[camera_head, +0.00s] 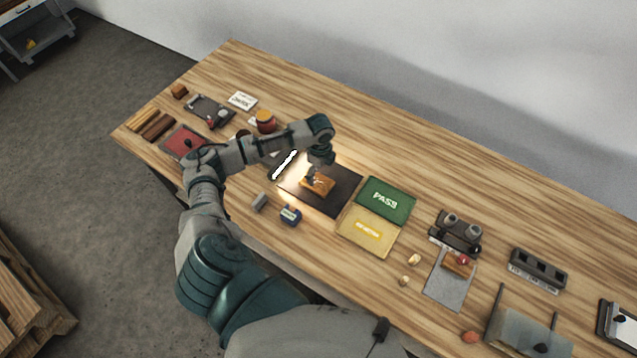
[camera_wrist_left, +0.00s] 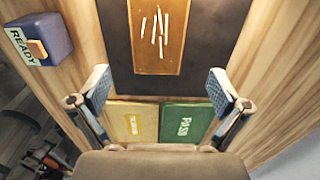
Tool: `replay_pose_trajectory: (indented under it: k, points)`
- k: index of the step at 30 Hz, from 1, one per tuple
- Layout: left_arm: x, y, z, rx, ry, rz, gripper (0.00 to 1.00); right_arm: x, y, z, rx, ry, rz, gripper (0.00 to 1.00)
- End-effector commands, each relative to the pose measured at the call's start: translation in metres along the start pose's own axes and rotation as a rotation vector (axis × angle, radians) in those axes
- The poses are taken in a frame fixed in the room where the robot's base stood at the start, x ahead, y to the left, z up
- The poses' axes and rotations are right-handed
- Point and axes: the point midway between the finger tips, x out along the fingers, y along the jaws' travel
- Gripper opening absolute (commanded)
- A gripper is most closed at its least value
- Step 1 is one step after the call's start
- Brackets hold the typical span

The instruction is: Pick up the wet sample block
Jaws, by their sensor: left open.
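A glossy orange-brown block (camera_head: 318,186) lies on a dark mat (camera_head: 335,206), under my left gripper. In the left wrist view the block (camera_wrist_left: 158,40) shows bright white streaks on its top, and the dark mat (camera_wrist_left: 200,75) lies around it. My left gripper (camera_head: 316,178) points down over the block. Its fingers (camera_wrist_left: 161,90) are spread wide with nothing between them, and the block appears ahead of the fingertips. The gripper hides part of the block in the head view. My right gripper is not in view.
A green PASS panel (camera_head: 385,201) and a yellow panel (camera_head: 367,232) lie right of the mat. A bright light bar (camera_head: 284,165) stands at its left. A blue READY box (camera_head: 291,215) sits in front. Another brown block (camera_head: 459,265) lies on a grey sheet (camera_head: 447,291).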

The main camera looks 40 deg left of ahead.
Motion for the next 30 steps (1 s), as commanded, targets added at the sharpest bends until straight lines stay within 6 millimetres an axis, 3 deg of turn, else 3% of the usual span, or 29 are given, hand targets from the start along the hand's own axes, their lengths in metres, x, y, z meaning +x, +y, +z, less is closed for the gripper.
replay_pose_trajectory:
  k: [8,15,24,30]
  points:
    - [0.026,0.002,0.005,-0.001,0.002,0.002,1.0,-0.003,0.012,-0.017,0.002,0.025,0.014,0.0]
    - [0.061,0.004,0.003,-0.002,0.0,0.001,1.0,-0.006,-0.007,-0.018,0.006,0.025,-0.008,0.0]
    - [0.065,0.004,0.0,0.0,-0.003,-0.001,1.0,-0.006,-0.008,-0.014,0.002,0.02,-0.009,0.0]
    - [0.067,0.004,0.004,-0.001,0.0,0.0,0.5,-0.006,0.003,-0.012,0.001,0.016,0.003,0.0]
